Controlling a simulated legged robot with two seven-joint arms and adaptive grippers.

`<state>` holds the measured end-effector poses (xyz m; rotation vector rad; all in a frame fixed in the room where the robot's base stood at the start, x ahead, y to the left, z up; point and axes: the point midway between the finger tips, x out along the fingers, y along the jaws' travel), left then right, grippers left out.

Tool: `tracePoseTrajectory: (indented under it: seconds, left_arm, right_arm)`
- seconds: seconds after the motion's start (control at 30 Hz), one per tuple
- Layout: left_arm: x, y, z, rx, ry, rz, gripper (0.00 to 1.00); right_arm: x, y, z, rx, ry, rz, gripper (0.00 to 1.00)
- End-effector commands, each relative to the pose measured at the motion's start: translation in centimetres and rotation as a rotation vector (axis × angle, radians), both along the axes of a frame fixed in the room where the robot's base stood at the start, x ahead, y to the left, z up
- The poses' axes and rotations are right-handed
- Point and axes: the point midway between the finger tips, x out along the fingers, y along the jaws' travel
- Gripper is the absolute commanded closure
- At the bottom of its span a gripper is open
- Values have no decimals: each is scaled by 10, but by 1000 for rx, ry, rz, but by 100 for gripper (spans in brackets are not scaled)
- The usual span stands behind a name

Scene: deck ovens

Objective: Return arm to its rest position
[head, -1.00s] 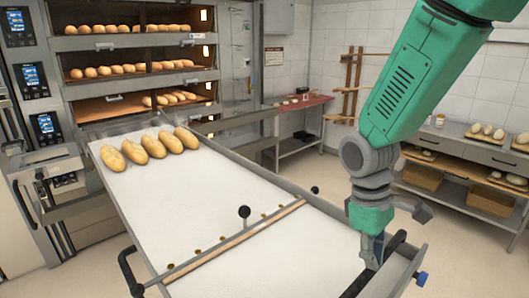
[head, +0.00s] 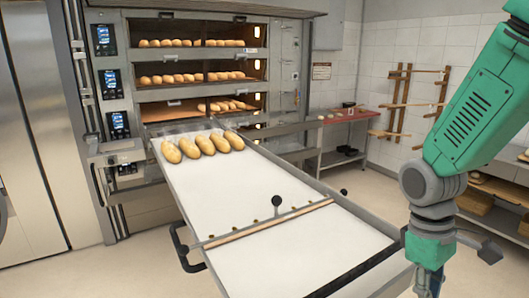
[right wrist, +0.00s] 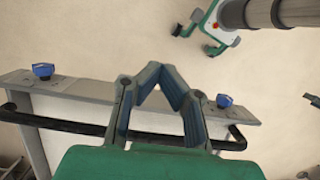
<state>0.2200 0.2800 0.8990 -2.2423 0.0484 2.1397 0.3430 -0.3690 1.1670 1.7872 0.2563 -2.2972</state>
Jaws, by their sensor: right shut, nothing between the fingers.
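My right arm (head: 480,110) comes in from the right of the head view and hangs down by the near right side of the loader. Its gripper (head: 428,284) is at the bottom edge there, partly cut off. In the right wrist view the fingers of the right gripper (right wrist: 158,70) come together at their tips with nothing between them. They appear above the end of the loader with its black handle bar (right wrist: 65,123), and I cannot tell whether they touch it. My left gripper is not in view.
The loader's white belt (head: 255,195) slopes across the middle, with several loaves (head: 201,146) at its far end. The deck oven (head: 215,30) behind holds rows of bread. A red-topped table (head: 345,116) stands at the back. Floor is free at left.

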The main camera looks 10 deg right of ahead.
Motion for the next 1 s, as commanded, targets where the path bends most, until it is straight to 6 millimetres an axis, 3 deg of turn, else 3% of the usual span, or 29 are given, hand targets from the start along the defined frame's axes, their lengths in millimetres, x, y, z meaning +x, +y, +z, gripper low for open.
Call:
tracePoseTrajectory:
  seconds: [0.37,0.57,0.67,0.77,0.9,1.0]
  left_arm:
    - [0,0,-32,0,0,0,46]
    - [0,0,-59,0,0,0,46]
    - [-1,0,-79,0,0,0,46]
    - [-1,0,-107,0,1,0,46]
    - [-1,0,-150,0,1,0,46]
    - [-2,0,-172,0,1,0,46]
  right_arm:
    - [0,14,-88,0,-39,-23,100]
    - [-11,26,-159,2,-78,-49,100]
    - [-19,35,-209,6,-102,-67,100]
    - [-36,46,-276,10,-133,-96,100]
    - [-72,65,-372,21,-193,-148,100]
    - [-98,75,-419,29,-233,-183,100]
